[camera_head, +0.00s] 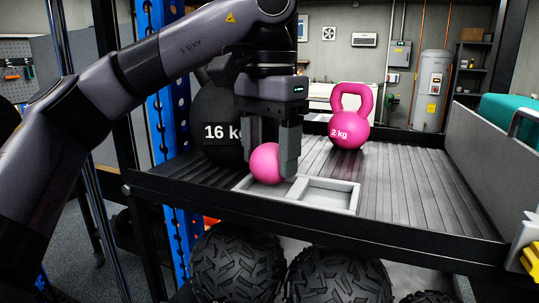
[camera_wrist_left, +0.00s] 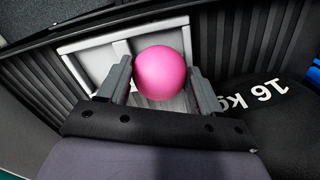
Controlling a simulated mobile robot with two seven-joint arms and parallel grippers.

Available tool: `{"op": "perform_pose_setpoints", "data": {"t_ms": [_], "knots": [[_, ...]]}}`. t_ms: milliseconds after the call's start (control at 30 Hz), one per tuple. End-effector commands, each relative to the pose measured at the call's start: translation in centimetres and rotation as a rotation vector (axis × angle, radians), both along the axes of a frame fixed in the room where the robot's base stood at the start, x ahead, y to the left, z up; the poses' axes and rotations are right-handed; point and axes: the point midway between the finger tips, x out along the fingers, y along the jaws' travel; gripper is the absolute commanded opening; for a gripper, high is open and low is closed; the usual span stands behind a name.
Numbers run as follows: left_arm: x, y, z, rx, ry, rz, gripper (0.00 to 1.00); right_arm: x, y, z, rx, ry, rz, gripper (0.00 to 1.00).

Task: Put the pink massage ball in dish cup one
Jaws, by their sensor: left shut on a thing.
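The pink massage ball (camera_head: 265,163) is between the fingers of my left gripper (camera_head: 273,158), which is shut on it. The ball also shows in the left wrist view (camera_wrist_left: 160,73), with a finger of the left gripper (camera_wrist_left: 160,82) on each side. The white divided dish (camera_head: 331,207) lies on the shelf directly under the ball. Its right compartment is empty. The ball is at the left compartment; whether it touches the floor of that compartment is hidden. My right gripper is not in view.
A black 16 kg kettlebell (camera_head: 213,112) stands just left of and behind the gripper. A pink 2 kg kettlebell (camera_head: 349,118) stands farther back. The ribbed shelf (camera_head: 415,195) is clear to the right, with a raised front rim. Tyres (camera_head: 338,276) lie below.

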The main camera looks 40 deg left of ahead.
Motion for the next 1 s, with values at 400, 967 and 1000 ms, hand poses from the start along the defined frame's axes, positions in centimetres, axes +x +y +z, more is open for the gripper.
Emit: {"op": "perform_pose_setpoints", "data": {"t_ms": [400,967,1000], "knots": [[-0.04,0.01,-0.95,-0.001,-0.003,0.002,0.24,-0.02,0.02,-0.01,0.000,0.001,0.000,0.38],[-0.05,0.00,-1.20,-0.001,-0.002,0.002,0.90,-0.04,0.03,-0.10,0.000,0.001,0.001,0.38],[-0.04,0.00,-1.04,-0.001,-0.002,0.002,0.90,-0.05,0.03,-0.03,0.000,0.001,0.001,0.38]]}}
